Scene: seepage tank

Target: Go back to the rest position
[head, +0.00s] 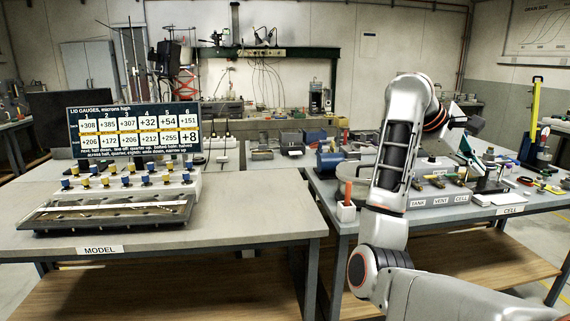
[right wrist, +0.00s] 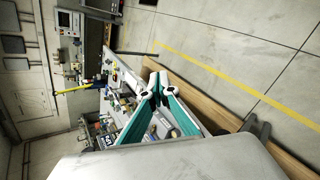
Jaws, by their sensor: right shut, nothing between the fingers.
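My right arm rises from the bottom right of the head view, bends at the top and reaches toward the right-hand bench. My left gripper is not in view.
The right bench (head: 430,222) carries a red-handled tool (head: 347,193), a blue motor-like unit (head: 328,162) and a yellow upright post (head: 535,112). The left bench (head: 240,221) holds a model tank (head: 105,220) and a gauge board (head: 134,131). Its front right top is bare.

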